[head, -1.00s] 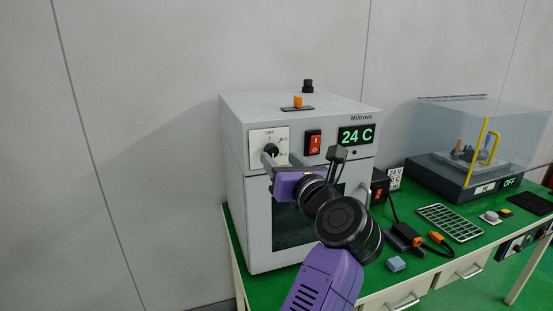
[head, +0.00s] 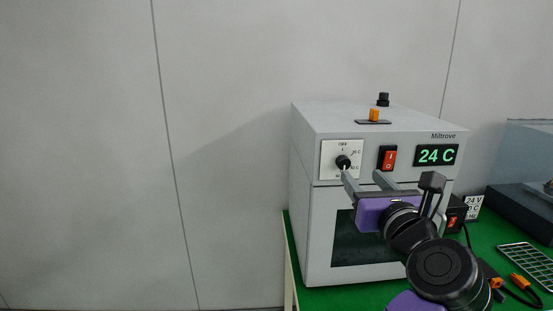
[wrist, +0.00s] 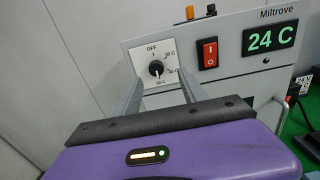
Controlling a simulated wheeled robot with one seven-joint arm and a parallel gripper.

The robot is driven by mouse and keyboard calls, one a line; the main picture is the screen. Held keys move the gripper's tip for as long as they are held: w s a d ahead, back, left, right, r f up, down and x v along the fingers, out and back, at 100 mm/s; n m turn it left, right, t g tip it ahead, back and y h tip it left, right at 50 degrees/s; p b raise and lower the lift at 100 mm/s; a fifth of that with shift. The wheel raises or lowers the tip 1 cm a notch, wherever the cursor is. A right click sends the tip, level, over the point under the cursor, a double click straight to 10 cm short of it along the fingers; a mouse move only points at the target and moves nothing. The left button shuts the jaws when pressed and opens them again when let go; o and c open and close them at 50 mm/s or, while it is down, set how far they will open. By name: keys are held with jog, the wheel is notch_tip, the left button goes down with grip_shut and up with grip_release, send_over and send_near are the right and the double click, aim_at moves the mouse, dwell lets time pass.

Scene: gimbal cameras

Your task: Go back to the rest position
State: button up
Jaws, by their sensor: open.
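My purple gripper (head: 368,182) is in front of the grey oven (head: 312,240), and its two grey fingers are apart with nothing between them. In the wrist view my gripper (wrist: 158,88) points at the oven's front panel. The black dial (head: 343,162) on its white plate shows beyond the fingers; the wrist view also shows the dial (wrist: 156,68), with its pointer aimed down toward the lower marks. I cannot tell for sure whether a finger touches the dial; there seems to be a gap. The oven display (head: 436,155) reads 24 C.
A red rocker switch (head: 388,158) sits right of the dial. An orange knob (head: 374,115) and a black knob (head: 383,99) stand on the oven top. A wire rack (head: 527,264) and an orange-ended cable (head: 521,282) lie on the green table. The left side is bare wall.

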jog(key=s+d+r+n+t+h, duration=0.5)
jog(key=r+n, duration=0.3)
jog(key=n, duration=0.6)
jog(key=s+a+f+n+g+y, duration=0.1)
jog(key=s+a+f+n+y, duration=0.25)
jog(key=s+f+n, duration=0.75)
jog(key=s+a+f+n+y, duration=0.3)
jog(key=s+f+n+y, duration=0.2)
jog(key=s+f+n, duration=0.6)
jog(key=s+f+g+h, duration=0.1)
jog(key=s+f+g, duration=0.2)
jog(key=s+f, duration=0.4)
jog(key=s+f+g+h, duration=0.2)
jog(key=s+f+g, duration=0.2)
jog(key=s, duration=0.9)
notch_tip(320, 180, down, 3)
jog(key=shift+d+f, duration=0.2)
jog(key=shift+d, duration=0.05)
